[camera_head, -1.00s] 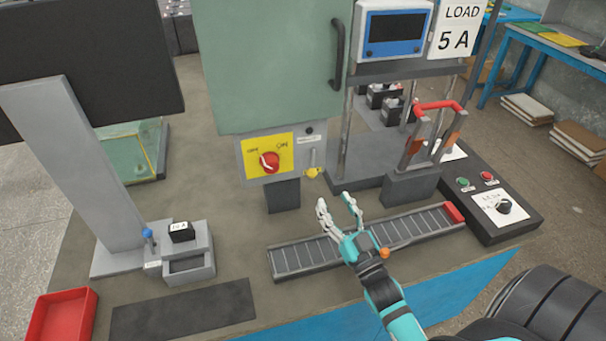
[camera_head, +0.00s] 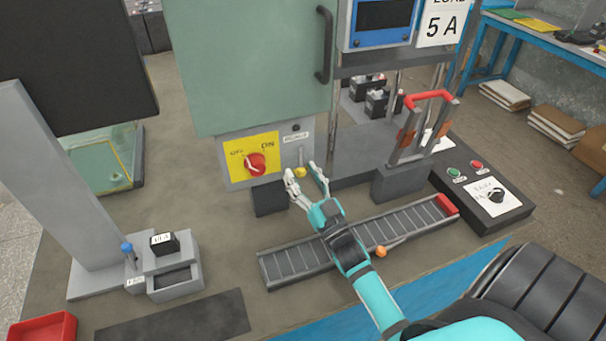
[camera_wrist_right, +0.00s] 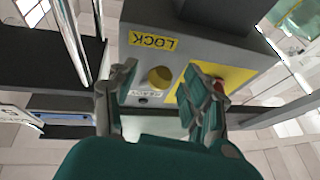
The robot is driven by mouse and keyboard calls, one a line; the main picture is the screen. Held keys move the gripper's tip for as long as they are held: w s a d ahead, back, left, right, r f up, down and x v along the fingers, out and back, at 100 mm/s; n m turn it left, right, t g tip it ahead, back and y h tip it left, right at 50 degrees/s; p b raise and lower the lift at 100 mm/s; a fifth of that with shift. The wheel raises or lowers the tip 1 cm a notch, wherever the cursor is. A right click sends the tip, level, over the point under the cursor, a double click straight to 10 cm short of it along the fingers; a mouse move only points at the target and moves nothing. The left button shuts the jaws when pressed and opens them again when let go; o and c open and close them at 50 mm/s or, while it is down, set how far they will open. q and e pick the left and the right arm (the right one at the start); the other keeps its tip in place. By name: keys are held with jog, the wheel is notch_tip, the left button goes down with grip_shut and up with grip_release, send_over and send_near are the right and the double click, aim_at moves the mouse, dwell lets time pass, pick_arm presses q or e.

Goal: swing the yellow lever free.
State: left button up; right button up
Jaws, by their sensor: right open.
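The yellow lever has a round yellow knob (camera_head: 300,172) at the lower end of a short grey stem, low on the right of the grey switch box (camera_head: 228,174) under the green cabinet. My right gripper (camera_head: 301,169) is open in front of it, with fingertips to either side of the knob in the picture. In the right wrist view the knob (camera_wrist_right: 160,79) shows between the spread fingers, with a yellow LOCK label (camera_wrist_right: 153,40) nearby. No finger clearly touches the knob. My left gripper is out of view.
A red rotary switch (camera_head: 255,164) on a yellow plate sits just left of the lever. The green cabinet (camera_head: 250,70) rises above. A slatted grey rail (camera_head: 350,240) lies below my right arm. A red-handled frame (camera_head: 428,120) stands to the right.

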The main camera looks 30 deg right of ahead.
grip_shut()
jog(key=shift+d+r+n+y+p, duration=0.1)
jog(key=shift+d+n+y+p, duration=0.3)
jog(key=shift+n, duration=0.5)
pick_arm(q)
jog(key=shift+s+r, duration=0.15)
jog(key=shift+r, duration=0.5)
pick_arm(e)
jog(key=shift+s+d+f+n+g+y, duration=0.1)
jog(key=shift+n+g+y, duration=0.1)
jog(key=shift+n, duration=0.25)
jog(key=shift+d+f+n+g+y, duration=0.1)
jog(key=shift+n+y, duration=0.1)
jog(key=shift+n, duration=0.25)
grip_release()
jog(key=shift+s, duration=0.1)
